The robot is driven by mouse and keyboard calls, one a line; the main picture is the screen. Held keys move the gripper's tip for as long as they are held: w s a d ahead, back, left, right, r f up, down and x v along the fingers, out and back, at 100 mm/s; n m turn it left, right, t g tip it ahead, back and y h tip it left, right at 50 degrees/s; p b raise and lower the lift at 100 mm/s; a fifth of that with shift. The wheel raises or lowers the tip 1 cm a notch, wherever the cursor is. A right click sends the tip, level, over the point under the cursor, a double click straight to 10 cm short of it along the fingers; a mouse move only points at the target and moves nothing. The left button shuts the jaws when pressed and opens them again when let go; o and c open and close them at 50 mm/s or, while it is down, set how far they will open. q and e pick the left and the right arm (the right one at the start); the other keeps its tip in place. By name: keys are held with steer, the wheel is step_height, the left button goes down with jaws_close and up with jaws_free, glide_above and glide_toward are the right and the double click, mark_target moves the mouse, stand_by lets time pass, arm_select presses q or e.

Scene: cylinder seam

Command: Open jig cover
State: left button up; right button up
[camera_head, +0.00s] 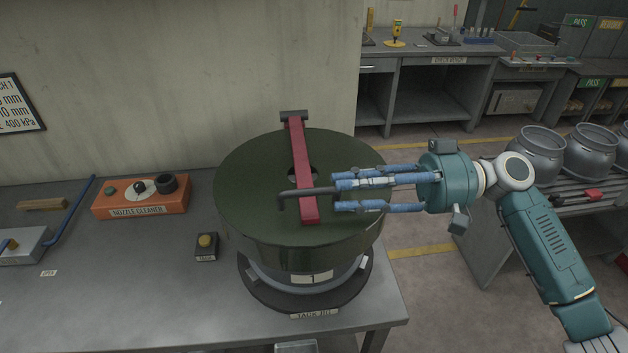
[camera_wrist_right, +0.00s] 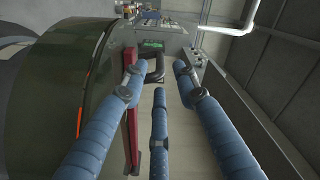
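The jig cover (camera_head: 250,175) is a dark green round lid, closed flat on the tack jig (camera_head: 308,285) on the bench. A red bar (camera_head: 300,165) crosses its top from a grey bracket at the back. A dark bent handle (camera_head: 290,195) sits at the bar's front end. My right gripper (camera_head: 335,192) reaches in from the right, its blue fingers spread beside the handle. In the right wrist view, the handle (camera_wrist_right: 154,68) lies ahead between the open fingers (camera_wrist_right: 155,85), and the green cover (camera_wrist_right: 55,100) fills the left. Contact with the handle cannot be told. My left gripper is not in view.
On the grey bench (camera_head: 140,290) are an orange nozzle cleaner (camera_head: 140,197), a small box with a yellow button (camera_head: 206,246) and a blue rod (camera_head: 70,215). Grey pots (camera_head: 540,150) stand at the right. The wall rises behind the jig.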

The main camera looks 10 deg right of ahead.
mark_target(321, 188)
steer(key=a+p, duration=0.1)
steer(key=a, duration=0.4)
steer(key=shift+r+p, duration=0.2)
steer(key=shift+p, duration=0.15)
steer(key=shift+a+f, duration=0.2)
steer(key=shift+a, duration=0.3)
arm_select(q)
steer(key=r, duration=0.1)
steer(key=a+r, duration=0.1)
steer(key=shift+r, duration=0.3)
arm_select(e)
steer(key=c, duration=0.6)
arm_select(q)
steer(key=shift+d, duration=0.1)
arm_select(e)
jaws_close()
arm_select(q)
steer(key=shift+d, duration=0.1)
arm_select(e)
steer(key=shift+w, duration=0.1)
